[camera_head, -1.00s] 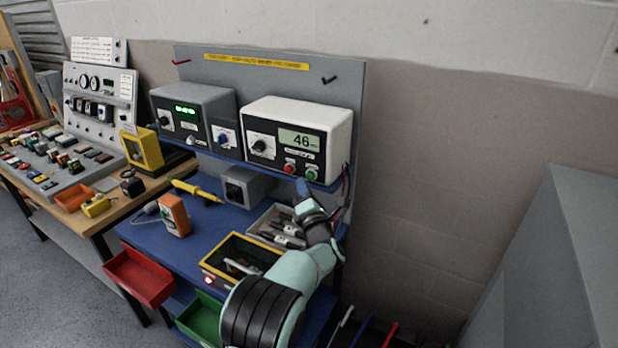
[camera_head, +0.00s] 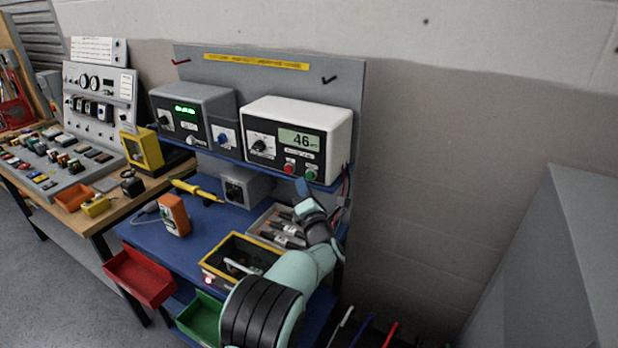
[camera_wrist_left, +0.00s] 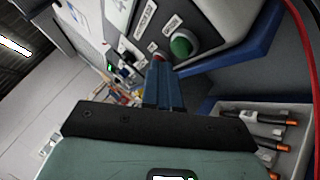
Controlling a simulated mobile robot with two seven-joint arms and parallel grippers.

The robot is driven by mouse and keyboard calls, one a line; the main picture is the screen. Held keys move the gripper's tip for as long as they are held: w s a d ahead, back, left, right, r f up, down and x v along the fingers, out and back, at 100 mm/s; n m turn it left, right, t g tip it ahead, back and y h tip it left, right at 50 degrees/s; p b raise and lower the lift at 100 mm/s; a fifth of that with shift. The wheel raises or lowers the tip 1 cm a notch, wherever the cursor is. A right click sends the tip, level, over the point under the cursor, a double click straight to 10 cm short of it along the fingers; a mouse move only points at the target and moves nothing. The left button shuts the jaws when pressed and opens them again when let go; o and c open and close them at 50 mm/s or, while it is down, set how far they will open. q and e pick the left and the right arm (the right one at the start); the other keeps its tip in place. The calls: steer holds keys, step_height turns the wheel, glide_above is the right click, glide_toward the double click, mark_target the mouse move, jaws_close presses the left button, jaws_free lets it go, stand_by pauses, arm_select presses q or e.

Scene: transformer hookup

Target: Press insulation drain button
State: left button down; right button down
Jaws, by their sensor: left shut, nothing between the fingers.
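The white meter box (camera_head: 299,130) stands on the blue shelf, its display reading 46. Below the display are a red button (camera_head: 290,167) and a green button (camera_head: 311,174), each with a small label I cannot read surely. In the left wrist view the green button (camera_wrist_left: 182,46) is in clear sight, and the red button (camera_wrist_left: 158,57) is partly hidden behind my fingertips. My left gripper (camera_head: 302,185) is shut and empty, its blue fingers just below and in front of the two buttons. In the left wrist view the fingertips (camera_wrist_left: 160,64) overlap the red button; contact cannot be told. My right gripper is out of view.
The blue shelf edge (camera_wrist_left: 245,58) runs close to the fingers. A grey tray (camera_head: 262,222) of probes lies below. A grey meter box (camera_head: 193,112) stands left of the white one. Red wires (camera_head: 346,182) hang at the shelf's right end.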

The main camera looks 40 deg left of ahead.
arm_select(q)
steer(key=shift+w, duration=0.15)
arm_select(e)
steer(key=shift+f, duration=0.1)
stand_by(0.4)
arm_select(q)
steer(key=shift+w, duration=0.3)
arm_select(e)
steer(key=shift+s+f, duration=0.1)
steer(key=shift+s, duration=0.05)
arm_select(q)
steer(key=shift+w+a, duration=0.1)
steer(key=shift+w, duration=0.3)
stand_by(0.4)
steer(key=shift+s+b, duration=0.9)
steer(key=shift+b, duration=0.3)
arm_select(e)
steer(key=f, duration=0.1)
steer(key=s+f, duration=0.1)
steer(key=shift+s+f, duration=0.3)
